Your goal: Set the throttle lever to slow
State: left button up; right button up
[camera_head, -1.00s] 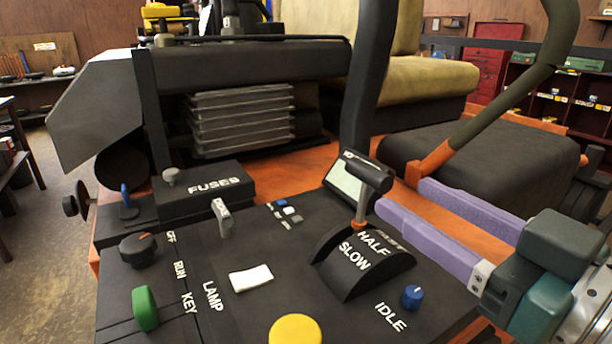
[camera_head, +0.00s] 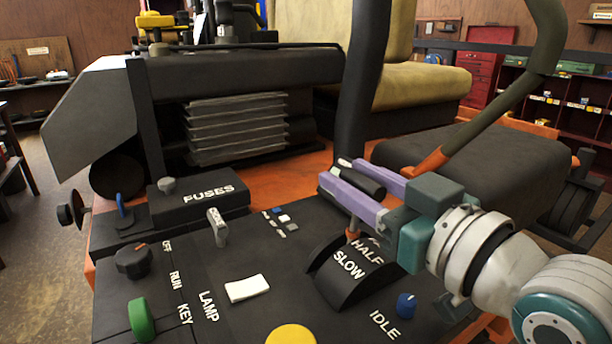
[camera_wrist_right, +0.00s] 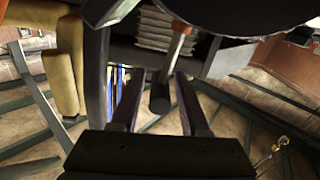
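The throttle lever (camera_head: 363,180) has a black cylindrical handle on a metal stem with an orange-red lower part. It rises from a curved black quadrant (camera_head: 338,290) marked HALF and SLOW. The stem stands near the HALF mark, away from SLOW; the marking beyond HALF is mostly hidden by my gripper. My right gripper (camera_head: 337,172) has its purple fingers on either side of the handle. In the right wrist view, the handle (camera_wrist_right: 160,99) lies between the fingers (camera_wrist_right: 155,80) with a visible gap on both sides, so the gripper is open. My left gripper is out of view.
A blue IDLE knob (camera_head: 405,305) stands right of the quadrant. A white rocker (camera_head: 247,288), grey lever (camera_head: 217,227), yellow knob (camera_head: 291,334) and green key knob (camera_head: 140,320) are to its left. A black post (camera_head: 359,90) rises just behind the lever.

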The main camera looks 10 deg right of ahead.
grip_shut()
dwell(1.1)
